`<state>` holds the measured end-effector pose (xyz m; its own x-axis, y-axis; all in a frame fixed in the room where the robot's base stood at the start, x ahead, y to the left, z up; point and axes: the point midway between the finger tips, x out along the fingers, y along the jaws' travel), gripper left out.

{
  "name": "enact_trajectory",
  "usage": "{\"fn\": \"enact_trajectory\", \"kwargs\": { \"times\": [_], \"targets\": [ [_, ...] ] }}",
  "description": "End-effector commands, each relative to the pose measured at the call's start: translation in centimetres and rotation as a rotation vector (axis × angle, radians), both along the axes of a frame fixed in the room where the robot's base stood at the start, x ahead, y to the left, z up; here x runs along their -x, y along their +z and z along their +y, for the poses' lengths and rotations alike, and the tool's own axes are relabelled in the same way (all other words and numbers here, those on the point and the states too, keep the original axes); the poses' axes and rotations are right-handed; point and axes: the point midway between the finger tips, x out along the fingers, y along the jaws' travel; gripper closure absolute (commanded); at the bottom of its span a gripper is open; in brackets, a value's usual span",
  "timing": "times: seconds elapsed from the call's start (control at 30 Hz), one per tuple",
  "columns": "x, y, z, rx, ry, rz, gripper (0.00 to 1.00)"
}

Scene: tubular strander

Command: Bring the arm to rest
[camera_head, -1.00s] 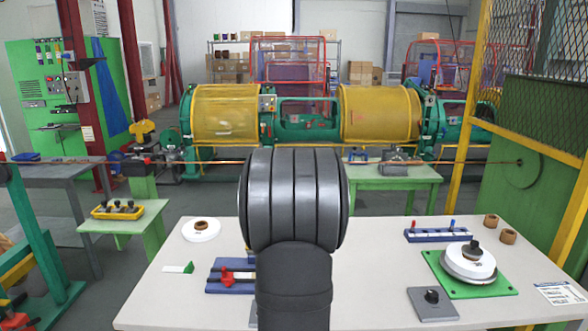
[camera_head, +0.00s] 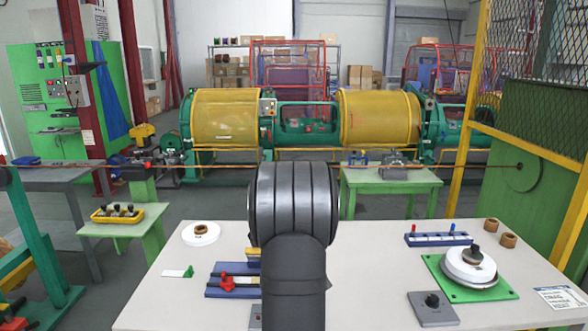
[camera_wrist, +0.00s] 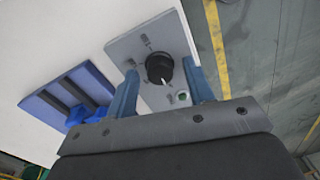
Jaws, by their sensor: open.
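My arm stands in the middle of the head view, and its body hides the gripper there. In the wrist view my gripper (camera_wrist: 161,68) is open, its two blue-grey fingers apart. A grey plate with a black knob (camera_wrist: 159,70) shows between and beyond the fingers. I cannot tell how far the fingertips are from the knob. No object is held. A blue holder (camera_wrist: 68,95) with dark slots lies left of the plate in the wrist view.
The white table (camera_head: 375,270) carries a blue tray with a red clamp (camera_head: 227,283), a white disc (camera_head: 200,233), a blue rack (camera_head: 438,239), a green plate with stacked discs (camera_head: 470,268) and a grey knob plate (camera_head: 432,308). The strander (camera_head: 380,118) stands behind.

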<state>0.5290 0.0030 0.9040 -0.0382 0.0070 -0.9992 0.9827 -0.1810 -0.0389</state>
Motion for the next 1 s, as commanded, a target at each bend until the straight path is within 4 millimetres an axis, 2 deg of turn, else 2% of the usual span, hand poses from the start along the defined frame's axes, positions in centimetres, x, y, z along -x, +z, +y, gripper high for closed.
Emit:
{"fn": "enact_trajectory", "kwargs": {
  "times": [0.13, 0.27, 1.0],
  "targets": [
    [-0.1, 0.4, 0.0, 0.0, 0.001, -0.001, 0.52],
    [-0.2, 1.8, 0.0, 0.0, 0.002, -0.003, 0.52],
    [-0.7, 16.4, -0.1, 0.0, 0.002, -0.003, 0.52]
  ]
}}
